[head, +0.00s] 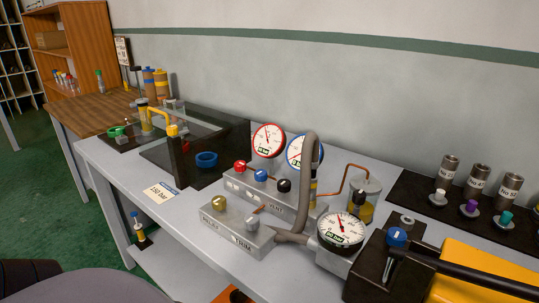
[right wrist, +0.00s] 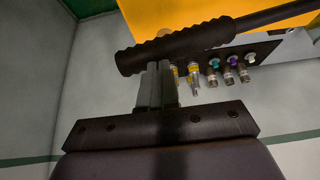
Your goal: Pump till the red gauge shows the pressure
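The red-rimmed gauge (head: 268,140) stands at the back of the grey valve block; its needle is too small to read exactly. A card (head: 161,191) on the bench reads 150 bar. The yellow pump (head: 470,276) is at the lower right, with its black lever (head: 470,276) reaching out of the picture. In the right wrist view the lever's ribbed grip (right wrist: 190,42) crosses at my right gripper's fingertips (right wrist: 160,64). The fingers are close together with a thin slit; they meet the grip's edge, and whether they touch it is unclear. My left gripper is not in view.
A blue-rimmed gauge (head: 298,151) and a black-rimmed gauge (head: 341,231) stand nearby. The valve block has red (head: 240,167), blue and black knobs. A grey hose (head: 308,175) arches over it. Several metal cylinders (head: 480,178) stand at right.

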